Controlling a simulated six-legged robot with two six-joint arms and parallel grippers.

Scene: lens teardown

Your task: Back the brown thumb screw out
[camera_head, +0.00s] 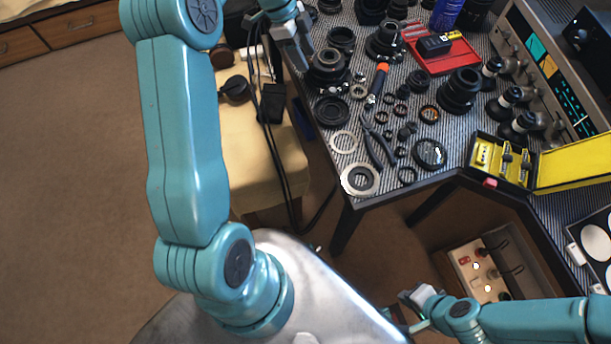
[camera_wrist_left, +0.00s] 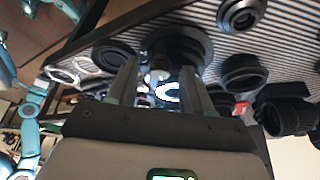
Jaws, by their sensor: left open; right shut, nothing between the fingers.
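My left gripper (camera_head: 300,62) reaches down at the table's left edge, beside a dark lens body (camera_head: 328,68) with small bright parts around its base. In the left wrist view the two fingers of my left gripper (camera_wrist_left: 158,78) stand apart. A dark round lens part (camera_wrist_left: 180,45) lies beyond them, and a bright ring-shaped part (camera_wrist_left: 167,91) shows between them. I cannot tell whether the fingers touch anything. I cannot make out the brown thumb screw in either view. My right gripper (camera_head: 418,303) is shut and empty, low in the head view, away from the tabletop.
The striped tabletop (camera_head: 395,180) holds several rings, lens parts, pliers (camera_head: 378,145) and an orange-handled screwdriver (camera_head: 379,80). A red tray (camera_head: 455,62) and an open yellow case (camera_head: 500,163) stand to the right. Black cables hang beside a padded stool (camera_head: 270,165).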

